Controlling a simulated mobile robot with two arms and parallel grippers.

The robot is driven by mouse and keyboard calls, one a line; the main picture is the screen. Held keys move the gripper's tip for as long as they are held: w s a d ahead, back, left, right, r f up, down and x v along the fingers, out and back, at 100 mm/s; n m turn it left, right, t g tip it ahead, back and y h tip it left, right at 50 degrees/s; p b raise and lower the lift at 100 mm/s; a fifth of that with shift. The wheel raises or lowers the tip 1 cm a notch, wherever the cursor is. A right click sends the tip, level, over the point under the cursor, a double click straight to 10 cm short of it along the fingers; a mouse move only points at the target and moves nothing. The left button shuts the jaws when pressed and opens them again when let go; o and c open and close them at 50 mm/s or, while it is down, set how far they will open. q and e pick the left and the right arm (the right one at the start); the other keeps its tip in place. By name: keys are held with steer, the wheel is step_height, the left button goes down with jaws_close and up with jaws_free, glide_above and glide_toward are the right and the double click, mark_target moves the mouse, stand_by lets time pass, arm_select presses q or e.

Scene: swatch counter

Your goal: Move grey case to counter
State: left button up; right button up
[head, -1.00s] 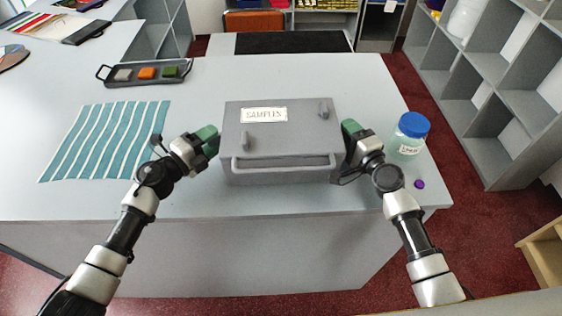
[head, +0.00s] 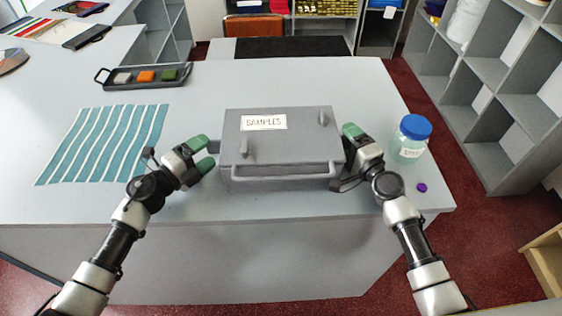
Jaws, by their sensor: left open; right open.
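The grey case (head: 277,150), labelled SAMPLES, sits on the pale counter (head: 300,83), near its front edge. Its front handle faces me and two latches show on its lid. My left gripper (head: 206,153) is open just left of the case, its green fingertips apart and a small grey side tab of the case near them. My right gripper (head: 352,138) is at the case's right side. One green fingertip shows there; the other is hidden, and whether it touches the case I cannot tell.
A jar with a blue lid (head: 411,138) stands right of my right gripper, with a small purple object (head: 421,187) before it. A striped teal cloth (head: 104,144) lies at left. A dark tray (head: 144,76) with coloured blocks is behind. Shelving (head: 490,100) stands at right.

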arm_select(q)
steer(key=v, duration=0.9)
steer(key=shift+s+a, duration=0.25)
arm_select(e)
steer(key=shift+s, duration=0.15)
arm_select(q)
steer(key=shift+r, duration=0.1)
arm_select(e)
steer(key=v, duration=1.1)
steer(key=shift+s, duration=0.4)
steer(key=shift+d, duration=0.1)
